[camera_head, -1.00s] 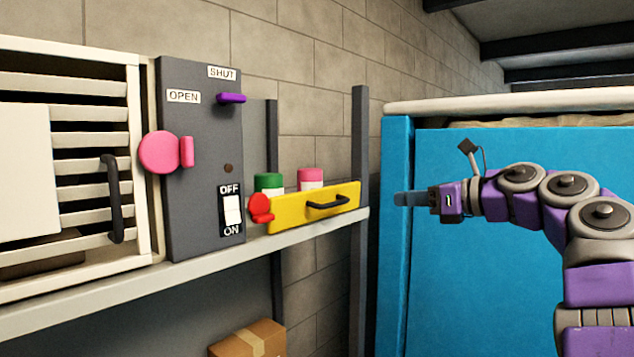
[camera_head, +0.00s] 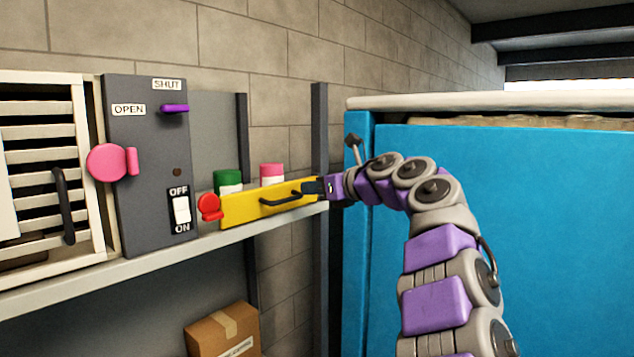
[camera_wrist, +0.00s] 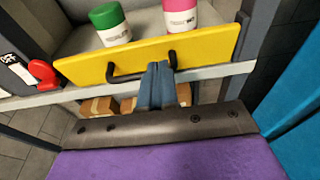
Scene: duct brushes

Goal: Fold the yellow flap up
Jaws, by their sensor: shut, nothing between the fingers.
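The yellow flap (camera_head: 241,208) stands upright along the shelf's front edge, in front of two jars. A black handle (camera_head: 280,200) is fixed to its front face. In the wrist view the yellow flap (camera_wrist: 200,54) spans the upper middle, with its black handle (camera_wrist: 140,72) below and around my fingertips. My gripper (camera_head: 312,187) is at the flap's right end in the head view. In the wrist view my gripper (camera_wrist: 156,72) is shut and empty, its tips near the handle's right part. I cannot tell whether they touch the flap. A red knob (camera_head: 209,207) sits at the flap's left end.
A green-lidded jar (camera_head: 228,180) and a pink-lidded jar (camera_head: 271,174) stand behind the flap. A grey panel (camera_head: 145,200) with a switch and purple lever is left. A blue cabinet (camera_head: 560,200) is right. A cardboard box (camera_head: 222,330) sits below the shelf (camera_head: 150,260).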

